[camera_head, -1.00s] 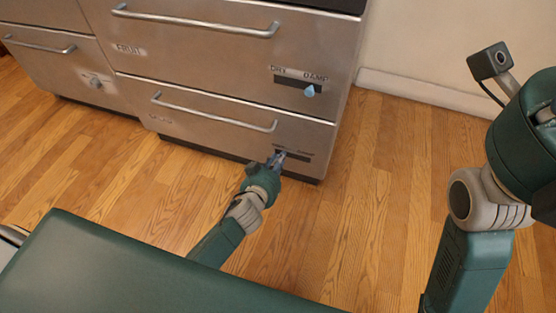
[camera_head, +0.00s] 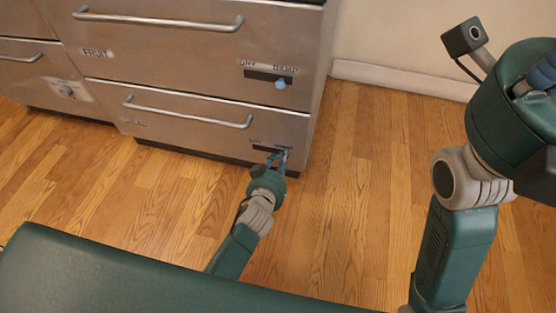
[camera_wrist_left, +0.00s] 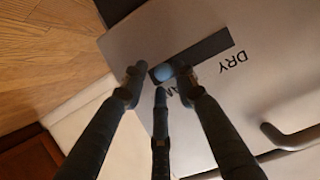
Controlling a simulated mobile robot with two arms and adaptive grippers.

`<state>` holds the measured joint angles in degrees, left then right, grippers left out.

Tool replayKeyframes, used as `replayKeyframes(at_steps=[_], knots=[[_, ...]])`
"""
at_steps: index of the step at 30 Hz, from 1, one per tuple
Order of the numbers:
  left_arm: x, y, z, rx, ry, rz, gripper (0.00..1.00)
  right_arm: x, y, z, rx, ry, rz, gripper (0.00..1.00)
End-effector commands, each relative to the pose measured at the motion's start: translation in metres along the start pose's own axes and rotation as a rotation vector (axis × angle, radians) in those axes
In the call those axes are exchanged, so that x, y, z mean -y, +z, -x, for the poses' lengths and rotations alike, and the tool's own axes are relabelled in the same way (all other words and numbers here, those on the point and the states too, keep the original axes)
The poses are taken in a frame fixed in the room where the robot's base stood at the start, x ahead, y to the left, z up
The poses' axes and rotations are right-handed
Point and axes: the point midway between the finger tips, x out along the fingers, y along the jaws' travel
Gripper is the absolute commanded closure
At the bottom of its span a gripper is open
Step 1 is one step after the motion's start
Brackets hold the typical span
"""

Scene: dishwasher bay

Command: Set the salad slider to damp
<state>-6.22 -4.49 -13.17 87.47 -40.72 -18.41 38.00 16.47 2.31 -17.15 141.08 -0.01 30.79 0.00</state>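The salad drawer (camera_head: 195,130) is the lower steel drawer; its faint label (camera_head: 133,123) is hard to read. Its slider slot (camera_head: 262,149) lies at the right of the drawer front. My left gripper (camera_head: 281,156) is at the slot's right end. In the left wrist view, the blue slider knob (camera_wrist_left: 163,72) sits at the slot's end by the partly hidden DAMP lettering, away from DRY (camera_wrist_left: 235,61). The three fingers of my left gripper (camera_wrist_left: 158,82) stand apart around the knob, the right one close beside or touching it.
The FRUIT drawer (camera_head: 160,55) above has its own blue knob (camera_head: 281,84) towards its DAMP end. Bar handles (camera_head: 185,112) stick out from the drawers. The wooden floor (camera_head: 350,190) is clear.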

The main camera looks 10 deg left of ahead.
Motion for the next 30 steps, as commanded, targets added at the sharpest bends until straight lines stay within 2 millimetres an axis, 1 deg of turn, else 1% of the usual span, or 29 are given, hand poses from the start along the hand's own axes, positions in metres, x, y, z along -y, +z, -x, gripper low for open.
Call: replayKeyframes(at_steps=[7,11,14,21,24,27,30], knots=[[0.000,-0.001,0.001,-0.002,0.001,0.000,0.74,0.000,0.003,0.003,0.011,0.004,-0.003,1.00],[0.000,0.001,0.011,0.000,0.001,0.000,0.74,0.000,0.003,0.002,0.009,0.004,-0.002,1.00],[0.000,0.001,0.027,0.001,0.000,0.000,0.74,0.000,0.002,0.002,0.008,0.003,-0.002,1.00],[0.000,0.002,0.079,0.002,0.000,0.002,0.74,0.000,0.002,0.002,0.006,0.002,-0.001,1.00],[0.000,0.001,0.097,0.002,0.000,0.001,0.74,0.000,0.002,0.002,0.006,0.002,-0.001,1.00],[0.000,0.001,0.110,0.001,0.000,0.001,0.74,0.000,0.002,0.002,0.006,0.002,-0.001,1.00],[0.000,0.001,0.117,0.000,0.000,0.000,0.74,0.000,0.002,0.002,0.005,0.002,-0.001,1.00]])
